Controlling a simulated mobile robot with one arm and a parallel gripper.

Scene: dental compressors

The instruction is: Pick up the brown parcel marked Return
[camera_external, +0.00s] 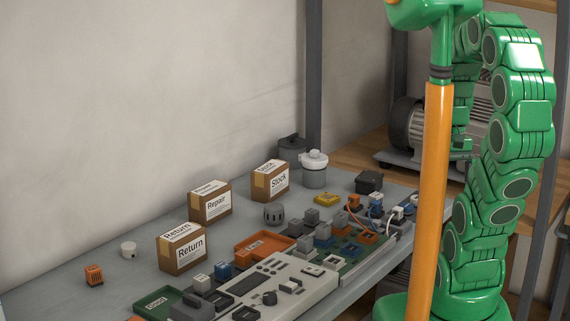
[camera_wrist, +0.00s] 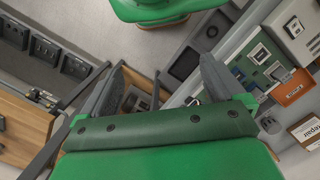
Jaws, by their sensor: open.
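The brown parcel marked Return (camera_external: 181,255) is a small cardboard box with a white label, standing upright on the grey bench toward the front left. It does not show in the wrist view. My gripper (camera_wrist: 160,80) shows in the wrist view as two dark grey fingers, spread wide with nothing between them. It is away from the parcels, over a view of the floor and the bench side. In the external view my green arm stands at the right, well apart from the Return parcel, and I cannot make out the fingertips there.
Brown parcels marked Repair (camera_external: 209,206) and Stock (camera_external: 270,182) stand behind the Return parcel. A green tray (camera_external: 158,303), an orange tray (camera_external: 262,250) and a light grey panel (camera_external: 310,291) crowd the front and right.

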